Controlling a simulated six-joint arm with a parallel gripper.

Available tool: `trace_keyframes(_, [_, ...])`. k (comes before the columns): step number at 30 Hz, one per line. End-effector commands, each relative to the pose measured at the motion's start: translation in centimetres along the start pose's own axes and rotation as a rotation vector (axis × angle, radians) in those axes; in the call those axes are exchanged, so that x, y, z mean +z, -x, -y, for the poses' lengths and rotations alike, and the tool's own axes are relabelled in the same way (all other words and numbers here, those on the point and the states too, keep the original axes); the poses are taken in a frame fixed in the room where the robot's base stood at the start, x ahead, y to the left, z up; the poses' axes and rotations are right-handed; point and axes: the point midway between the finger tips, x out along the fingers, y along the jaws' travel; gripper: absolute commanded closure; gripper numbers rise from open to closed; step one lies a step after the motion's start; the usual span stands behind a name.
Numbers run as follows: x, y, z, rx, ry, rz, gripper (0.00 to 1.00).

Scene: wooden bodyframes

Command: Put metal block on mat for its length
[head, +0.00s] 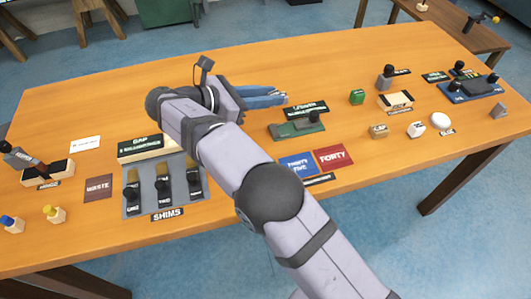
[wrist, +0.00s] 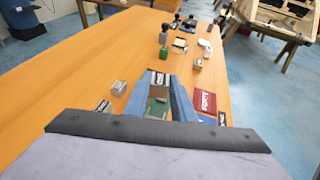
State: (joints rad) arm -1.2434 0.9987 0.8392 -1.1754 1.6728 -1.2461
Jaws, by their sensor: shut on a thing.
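My gripper (head: 272,97) has blue fingers and is over the middle of the table. In the wrist view a small grey-brown block, apparently the metal block (wrist: 160,77), sits between the fingertips, and my gripper (wrist: 161,92) is shut on it. In the head view the fingers hide the block. A blue mat marked thirty five (head: 298,164) and a red mat marked forty (head: 335,157) lie side by side near the front edge. The red mat also shows in the wrist view (wrist: 205,101). The green gauge (head: 296,131) stands between my gripper and the mats.
A shims tray (head: 137,204) and waste mat (head: 98,187) are on the left. A green block (head: 357,97), a wooden block (head: 378,131) and a white egg-shaped thing (head: 440,120) stand to the right. Another small block (wrist: 118,88) is left of the fingers. The far middle looks clear.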

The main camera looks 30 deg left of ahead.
Motion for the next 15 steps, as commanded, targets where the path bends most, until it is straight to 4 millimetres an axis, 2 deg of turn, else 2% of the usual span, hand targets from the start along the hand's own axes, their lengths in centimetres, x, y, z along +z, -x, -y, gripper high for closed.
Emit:
trace_keyframes(6, [2.7, 5.7, -0.6, 0.076, 0.023, 0.000, 1.00])
trace_keyframes(9, [3.7, 8.9, -0.1, 0.125, 0.043, 0.000, 1.00])
trace_keyframes(15, [3.2, 11.9, 1.7, 0.188, 0.071, 0.002, 1.00])
